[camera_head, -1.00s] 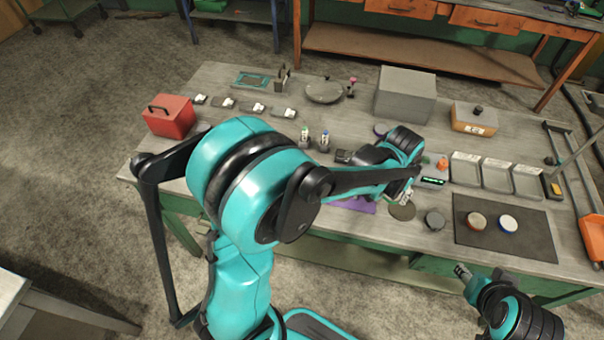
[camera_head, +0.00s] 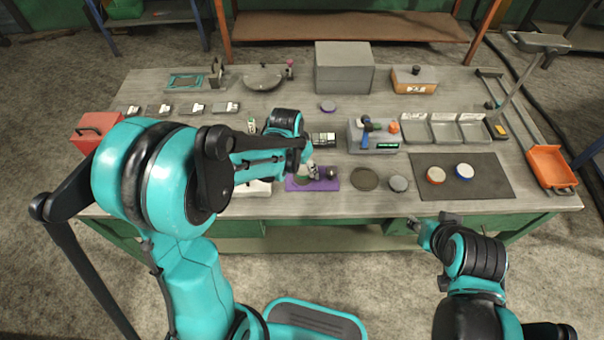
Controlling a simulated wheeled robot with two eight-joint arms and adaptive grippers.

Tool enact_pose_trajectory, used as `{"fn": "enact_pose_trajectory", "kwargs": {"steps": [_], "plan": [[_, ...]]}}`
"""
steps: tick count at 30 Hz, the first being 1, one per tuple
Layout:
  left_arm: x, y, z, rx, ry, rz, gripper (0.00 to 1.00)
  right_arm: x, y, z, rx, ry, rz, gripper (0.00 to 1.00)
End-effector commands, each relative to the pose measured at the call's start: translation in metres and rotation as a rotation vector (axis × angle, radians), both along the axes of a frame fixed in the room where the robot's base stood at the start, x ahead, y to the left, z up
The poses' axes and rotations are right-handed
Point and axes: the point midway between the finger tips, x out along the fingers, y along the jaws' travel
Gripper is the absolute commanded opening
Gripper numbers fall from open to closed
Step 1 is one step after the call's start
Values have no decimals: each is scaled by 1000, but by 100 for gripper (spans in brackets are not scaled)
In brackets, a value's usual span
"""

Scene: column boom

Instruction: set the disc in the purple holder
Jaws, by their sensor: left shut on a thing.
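The purple holder (camera_head: 331,184) lies flat near the front edge of the bench, left of the dark round pad. A dark round knob (camera_head: 332,173) shows at its right part. My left gripper (camera_head: 309,173) reaches down over the holder's left part and is shut on the disc (camera_head: 302,181). Only a small greenish part of the disc shows under the fingers. I cannot tell whether the disc touches the holder. My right gripper (camera_head: 431,223) hangs in front of the bench's front edge, apart from everything; its jaws are too small to read.
A dark round pad (camera_head: 365,179) and a grey puck (camera_head: 398,183) lie right of the holder. A dark mat (camera_head: 488,183) bears two round pieces. Behind stand a grey device (camera_head: 357,138) and grey trays (camera_head: 443,128). A red box (camera_head: 92,130) stands left.

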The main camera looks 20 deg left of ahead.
Motion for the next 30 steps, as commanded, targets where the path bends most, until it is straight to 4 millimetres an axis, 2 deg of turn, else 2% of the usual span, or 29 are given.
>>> {"fn": "enact_pose_trajectory", "kwargs": {"steps": [7, 14, 20, 21, 22, 23, 30], "plan": [[0, 0, -36, 0, 0, 0, 1, 0, 0, -17, 0, 0, 0, 40], [0, -1, -36, 0, 0, 0, 1, 0, 0, -15, 0, 0, 0, 40], [0, 0, -42, 0, 0, 0, 1, 0, 0, -21, 0, 0, 0, 40], [0, 0, -41, 0, 1, 0, 60, 0, 0, -20, 0, 0, 0, 40], [0, 0, -41, 0, 1, 0, 68, 0, 0, -20, 0, 0, 0, 40], [0, 0, -41, 0, 1, 0, 71, 0, 0, -19, 0, 0, 0, 40], [0, 0, -40, 0, 0, 0, 71, 0, 0, -19, 0, 0, 0, 40]]}}
